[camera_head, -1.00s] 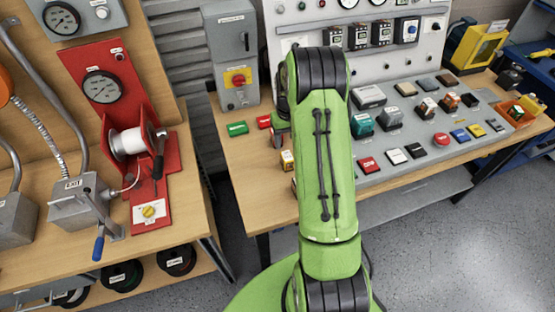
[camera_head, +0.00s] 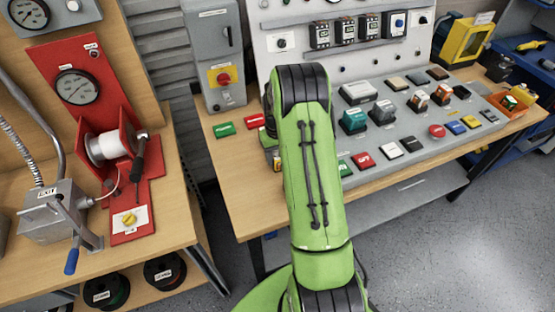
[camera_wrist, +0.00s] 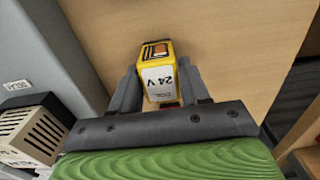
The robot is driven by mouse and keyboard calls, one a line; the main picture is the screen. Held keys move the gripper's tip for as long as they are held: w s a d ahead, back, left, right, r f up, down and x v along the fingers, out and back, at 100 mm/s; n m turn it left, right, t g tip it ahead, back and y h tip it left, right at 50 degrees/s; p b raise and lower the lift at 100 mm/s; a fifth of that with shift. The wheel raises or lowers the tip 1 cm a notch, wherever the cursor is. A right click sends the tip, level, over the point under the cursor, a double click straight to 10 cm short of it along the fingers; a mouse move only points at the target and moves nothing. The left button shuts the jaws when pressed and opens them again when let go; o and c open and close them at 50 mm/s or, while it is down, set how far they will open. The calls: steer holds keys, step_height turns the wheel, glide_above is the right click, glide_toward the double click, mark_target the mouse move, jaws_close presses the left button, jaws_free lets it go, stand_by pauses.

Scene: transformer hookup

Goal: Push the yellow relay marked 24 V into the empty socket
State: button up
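The yellow relay marked 24 V (camera_wrist: 158,78) stands on the wooden bench top, its label upside down in the wrist view. In the head view, a small part of it (camera_head: 277,163) shows at the left of my arm. My gripper (camera_wrist: 160,75) is open, with one finger on each side of the relay and narrow gaps apparent beside it. In the head view, my arm hides most of the gripper. The grey sloping console (camera_head: 415,150) holds several relays and buttons. I cannot make out which socket is empty.
A green block (camera_head: 224,130) and a red block (camera_head: 255,120) lie on the bench left of my arm. A grey switch box (camera_head: 214,60) stands behind them. A slotted beige module (camera_wrist: 36,137) is close at left in the wrist view. An orange bin (camera_head: 525,120) sits at far right.

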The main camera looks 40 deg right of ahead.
mark_target(277, 155)
steer(key=c, duration=0.6)
steer(key=shift+o, duration=0.2)
steer(key=shift+r+p, duration=1.85)
steer(key=shift+r, duration=0.75)
